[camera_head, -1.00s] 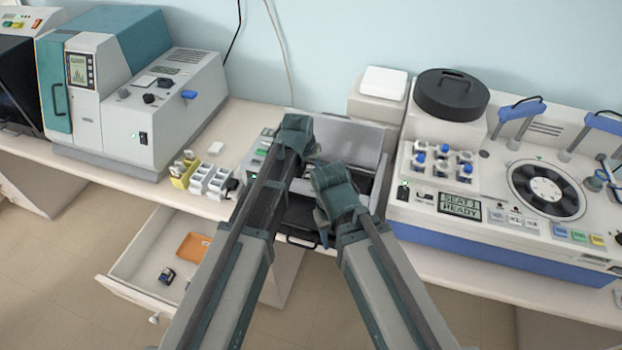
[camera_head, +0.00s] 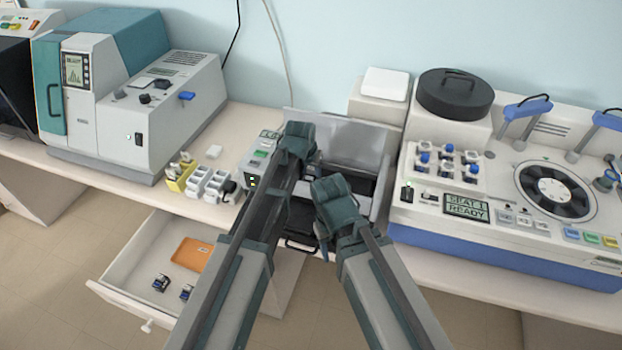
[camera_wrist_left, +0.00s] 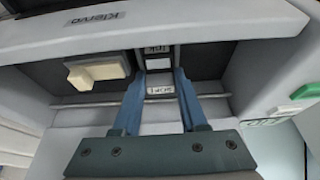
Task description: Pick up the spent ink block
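My left gripper (camera_head: 298,140) is over the small grey machine (camera_head: 257,160) with its lid (camera_head: 345,138) raised. In the left wrist view its two blue fingers (camera_wrist_left: 160,75) are spread apart. A narrow dark block with a label that seems to read INK (camera_wrist_left: 157,50) sits in a slot just beyond and between the fingertips. I cannot tell whether it is the spent one. A white label plate (camera_wrist_left: 159,89) shows between the fingers.
An open drawer (camera_head: 120,275) below holds an orange tray (camera_head: 191,254) and two small dark objects (camera_head: 160,283). A cream lever (camera_wrist_left: 97,70) is left of the fingers. A staining machine (camera_head: 500,235) stands right; a grey and teal device (camera_head: 165,110) stands left.

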